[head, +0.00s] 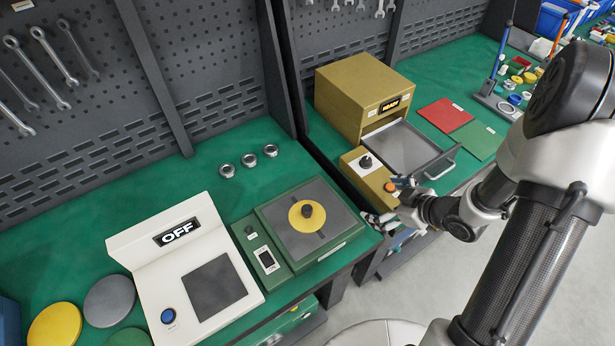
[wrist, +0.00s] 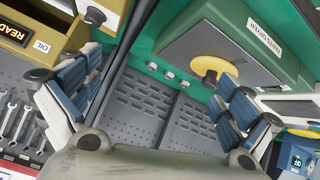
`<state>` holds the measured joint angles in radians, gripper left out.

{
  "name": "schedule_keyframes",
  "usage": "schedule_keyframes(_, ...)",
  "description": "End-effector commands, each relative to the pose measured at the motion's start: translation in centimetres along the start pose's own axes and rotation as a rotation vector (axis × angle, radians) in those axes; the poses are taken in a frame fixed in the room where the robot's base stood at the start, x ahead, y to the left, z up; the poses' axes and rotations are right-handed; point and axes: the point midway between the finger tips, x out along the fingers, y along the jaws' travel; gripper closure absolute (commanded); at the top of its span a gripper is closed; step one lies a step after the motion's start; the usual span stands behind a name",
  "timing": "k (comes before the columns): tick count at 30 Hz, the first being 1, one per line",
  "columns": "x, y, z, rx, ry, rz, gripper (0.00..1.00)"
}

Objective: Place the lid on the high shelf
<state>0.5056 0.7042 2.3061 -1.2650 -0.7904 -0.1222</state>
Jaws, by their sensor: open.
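A yellow round lid-like disc with a dark knob (head: 307,216) lies on the grey top plate of a green device (head: 325,240). The same disc shows in the wrist view (wrist: 208,66), near my right finger. My gripper (head: 387,202) is open and empty, with blue finger pads apart. It hangs to the right of the green device, in front of the gap between the two benches. In the wrist view my gripper (wrist: 160,98) has nothing between its fingers. I cannot pick out a high shelf in either view.
A white box reading OFF (head: 185,255) stands left of the green device. Yellow and grey discs (head: 110,300) lie farther left. A gold box (head: 365,92) with an open drawer (head: 405,148) stands on the right bench. Three metal rings (head: 249,160) lie on bare green bench.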

Motion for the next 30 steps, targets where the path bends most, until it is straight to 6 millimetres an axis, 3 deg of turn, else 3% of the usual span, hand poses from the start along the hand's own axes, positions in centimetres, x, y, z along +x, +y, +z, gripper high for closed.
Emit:
schedule_keyframes(3,1.1,-4.4,0.5,0.041,0.164,-0.124,0.00)
schedule_keyframes(9,0.9,-8.3,0.0,0.093,0.344,-0.225,0.00)
schedule_keyframes(14,1.9,-9.4,-0.7,0.101,0.379,-0.246,0.00)
schedule_keyframes(24,8.6,-11.0,-3.3,0.097,0.378,-0.247,0.00)
schedule_keyframes(30,11.2,-11.5,-4.5,0.099,0.377,-0.243,0.00)
